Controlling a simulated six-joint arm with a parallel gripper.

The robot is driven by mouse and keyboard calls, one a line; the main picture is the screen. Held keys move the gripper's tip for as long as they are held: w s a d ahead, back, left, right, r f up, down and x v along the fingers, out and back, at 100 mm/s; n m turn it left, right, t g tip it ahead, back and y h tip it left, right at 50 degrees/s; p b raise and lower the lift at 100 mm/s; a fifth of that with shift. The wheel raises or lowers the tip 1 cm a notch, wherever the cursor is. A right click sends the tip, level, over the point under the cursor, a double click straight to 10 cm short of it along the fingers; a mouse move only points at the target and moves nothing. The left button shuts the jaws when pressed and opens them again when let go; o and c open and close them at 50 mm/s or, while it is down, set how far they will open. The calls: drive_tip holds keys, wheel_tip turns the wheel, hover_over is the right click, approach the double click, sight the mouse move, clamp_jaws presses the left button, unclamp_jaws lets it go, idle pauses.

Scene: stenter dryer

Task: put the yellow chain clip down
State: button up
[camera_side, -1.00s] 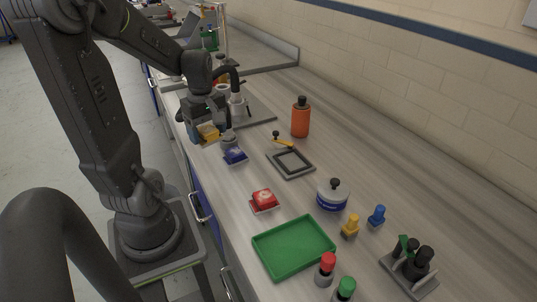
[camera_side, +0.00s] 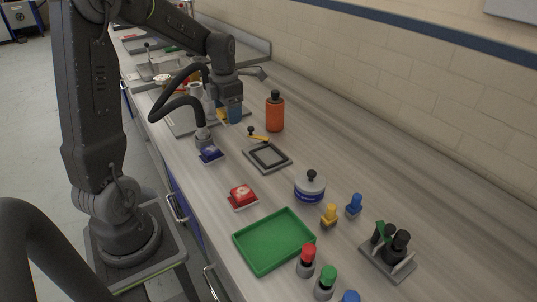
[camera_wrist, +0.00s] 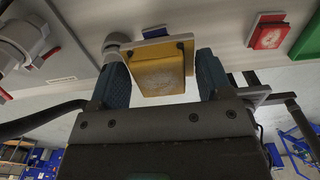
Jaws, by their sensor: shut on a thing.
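My gripper (camera_wrist: 160,78) is shut on the yellow chain clip, with one dark blue finger on each side of it. The yellow chain clip (camera_wrist: 158,70) looks like a worn yellow block with a pale grey edge. In the side view my gripper (camera_side: 230,112) hangs over the far part of the bench, left of the orange bottle. There only a sliver of the yellow clip (camera_side: 221,116) shows beside the fingers. I cannot tell whether the clip touches anything beneath it.
The orange bottle (camera_side: 275,112) stands close to the right of my gripper. A dark square frame (camera_side: 267,156), a blue block (camera_side: 210,154), a red block (camera_side: 242,195) and a green tray (camera_side: 240,240) are nearer. Bare bench (camera_side: 370,165) lies along the wall.

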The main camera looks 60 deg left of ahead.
hover_over(269, 156)
wheel_tip(269, 156, down, 7)
drive_tip(key=shift+s+r, duration=0.1)
drive_tip(key=shift+r, duration=0.05)
drive_tip(key=shift+f, duration=2)
drive_tip(key=shift+f, duration=0.2)
drive_tip(key=o, duration=1)
drive_tip(key=shift+o, duration=0.2)
